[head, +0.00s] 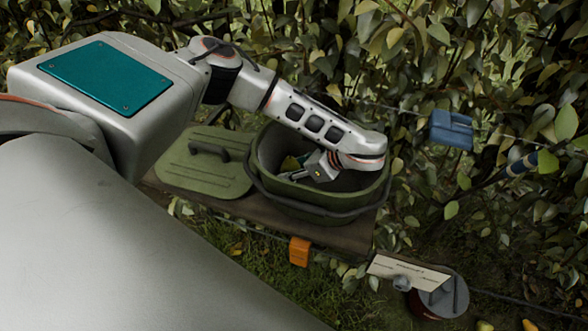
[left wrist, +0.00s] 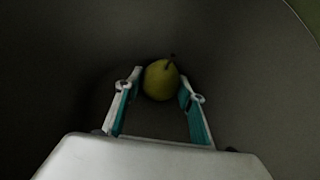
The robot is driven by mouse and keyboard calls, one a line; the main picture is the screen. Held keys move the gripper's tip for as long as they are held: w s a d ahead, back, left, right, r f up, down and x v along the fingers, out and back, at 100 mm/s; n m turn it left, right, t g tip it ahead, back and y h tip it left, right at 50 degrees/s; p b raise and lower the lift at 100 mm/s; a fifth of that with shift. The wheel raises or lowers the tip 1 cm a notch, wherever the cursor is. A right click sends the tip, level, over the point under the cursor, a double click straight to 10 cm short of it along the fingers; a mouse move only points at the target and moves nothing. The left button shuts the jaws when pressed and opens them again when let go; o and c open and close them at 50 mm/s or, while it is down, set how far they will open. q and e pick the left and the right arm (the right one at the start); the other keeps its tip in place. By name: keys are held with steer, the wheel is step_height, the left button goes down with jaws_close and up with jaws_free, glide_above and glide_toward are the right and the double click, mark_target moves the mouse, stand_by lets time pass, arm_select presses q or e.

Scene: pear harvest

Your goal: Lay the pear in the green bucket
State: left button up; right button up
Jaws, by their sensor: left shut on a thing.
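In the left wrist view, the yellow-green pear (left wrist: 161,80) sits between the two fingertips of my left gripper (left wrist: 162,88), stem outward. The gripper is shut on the pear. Dark bucket wall or floor surrounds it; whether the pear touches the floor I cannot tell. My right gripper is not in view.
The green lid (head: 205,172) with a dark handle lies on the board left of the bucket. A white label (head: 408,272) and a dark red can (head: 441,300) are at lower right. Leafy branches close off the back.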

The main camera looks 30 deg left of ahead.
arm_select(q)
steer(key=shift+f, duration=0.15)
steer(key=o, duration=1.3)
steer(key=shift+c, duration=0.2)
steer(key=v, duration=1.2)
